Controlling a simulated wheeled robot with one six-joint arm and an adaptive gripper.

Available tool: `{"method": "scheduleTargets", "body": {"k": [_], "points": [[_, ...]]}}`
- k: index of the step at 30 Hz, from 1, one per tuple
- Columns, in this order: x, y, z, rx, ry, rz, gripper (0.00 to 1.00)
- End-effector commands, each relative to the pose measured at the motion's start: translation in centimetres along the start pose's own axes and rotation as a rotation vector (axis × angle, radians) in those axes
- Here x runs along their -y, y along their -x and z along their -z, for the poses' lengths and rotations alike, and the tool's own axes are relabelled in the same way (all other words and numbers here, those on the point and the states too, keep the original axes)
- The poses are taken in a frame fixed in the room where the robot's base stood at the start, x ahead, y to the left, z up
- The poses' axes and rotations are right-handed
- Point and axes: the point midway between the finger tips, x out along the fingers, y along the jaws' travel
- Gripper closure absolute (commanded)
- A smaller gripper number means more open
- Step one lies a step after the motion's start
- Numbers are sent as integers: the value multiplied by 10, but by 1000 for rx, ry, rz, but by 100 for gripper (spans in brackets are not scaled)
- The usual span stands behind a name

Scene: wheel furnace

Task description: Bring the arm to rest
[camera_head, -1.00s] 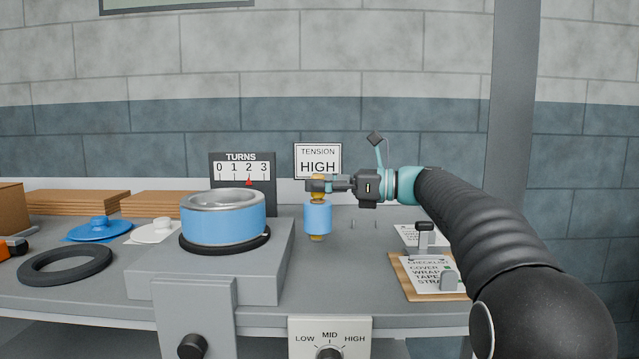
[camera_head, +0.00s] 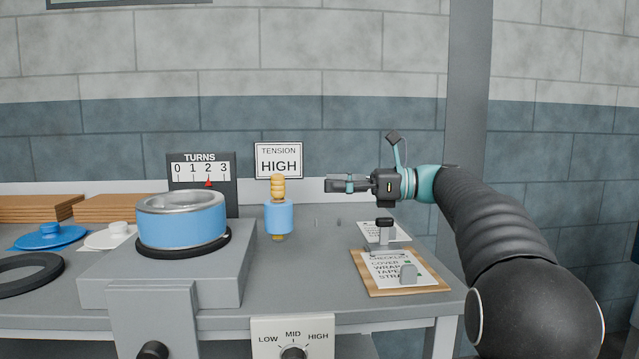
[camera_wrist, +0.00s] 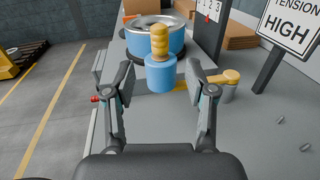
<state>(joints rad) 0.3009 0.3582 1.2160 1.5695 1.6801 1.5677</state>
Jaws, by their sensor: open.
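My gripper (camera_head: 330,185) is open and empty above the bench in the head view, to the right of a blue film roll with a tan handle (camera_head: 279,215). My arm reaches in from the right.
A pot wrapped in blue (camera_head: 182,222) sits on a grey turntable block (camera_head: 215,280) at left. A clipboard checklist (camera_head: 400,272) with a black-topped post (camera_head: 384,229) lies below my gripper. A TENSION HIGH sign (camera_head: 279,160) and a TURNS gauge (camera_head: 203,172) stand behind.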

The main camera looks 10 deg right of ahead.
Motion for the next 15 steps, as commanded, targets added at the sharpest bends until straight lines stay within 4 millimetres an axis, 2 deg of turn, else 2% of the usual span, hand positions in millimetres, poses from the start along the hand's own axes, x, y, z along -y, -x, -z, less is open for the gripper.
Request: {"method": "scheduleTargets", "body": {"k": [11,15], "points": [[0,4,0,-1,1,1,44],[-9,-2,4,-38,31,9,44]]}}
